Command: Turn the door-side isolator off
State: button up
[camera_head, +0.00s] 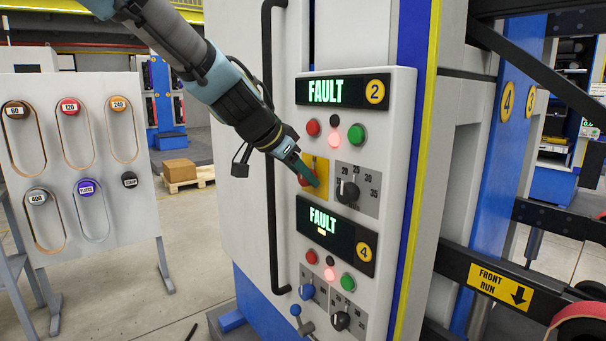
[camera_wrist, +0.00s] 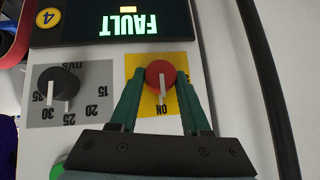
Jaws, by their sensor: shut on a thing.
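A red rotary isolator knob (camera_wrist: 160,74) sits on a yellow plate (camera_wrist: 133,66) in the wrist view. Its pale pointer lies toward the ON mark on the plate. My gripper (camera_wrist: 160,82) is shut on this knob, one finger on each side. In the head view my gripper (camera_head: 308,172) reaches in from the upper left to the yellow plate (camera_head: 322,166), below the upper FAULT display (camera_head: 342,91) marked 2. The knob is largely hidden there by my fingers.
Right of the yellow plate is a black speed dial (camera_head: 347,191). Red and green buttons sit above. A lower FAULT display (camera_head: 335,234) marked 4 has its own controls below, with a blue knob (camera_head: 306,291). A long black door handle (camera_head: 271,150) stands left of the panel.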

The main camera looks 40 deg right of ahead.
grip_shut()
jog(key=shift+w+g+b, duration=0.1)
jog(key=shift+g+b, duration=0.2)
jog(key=shift+b, duration=0.1)
jog(key=shift+w+f+n+g+b, duration=0.2)
jog(key=shift+n+g+b, duration=0.4)
jog(key=shift+g+b, duration=0.25)
jog(key=n+g+b, duration=0.2)
jog(key=g, duration=0.1)
jog(key=shift+w+g, duration=0.2)
jog(key=shift+g, duration=0.05)
jog(key=g, duration=0.1)
jog(key=n+g+b, duration=0.1)
jog(key=n+g, duration=0.1)
jog(key=g, duration=0.1)
jog(key=shift+w+f, duration=0.15)
jog(key=shift+w, duration=0.1)
jog(key=n+g+h+b, duration=0.1)
jog(key=n+g, duration=0.2)
jog(key=shift+f+g+h+b, duration=0.15)
jog(key=shift+g+h+b, duration=0.15)
jog(key=shift+h+b, duration=0.1)
jog(key=o, duration=0.9)
grip_release()
jog(key=shift+c, duration=0.2)
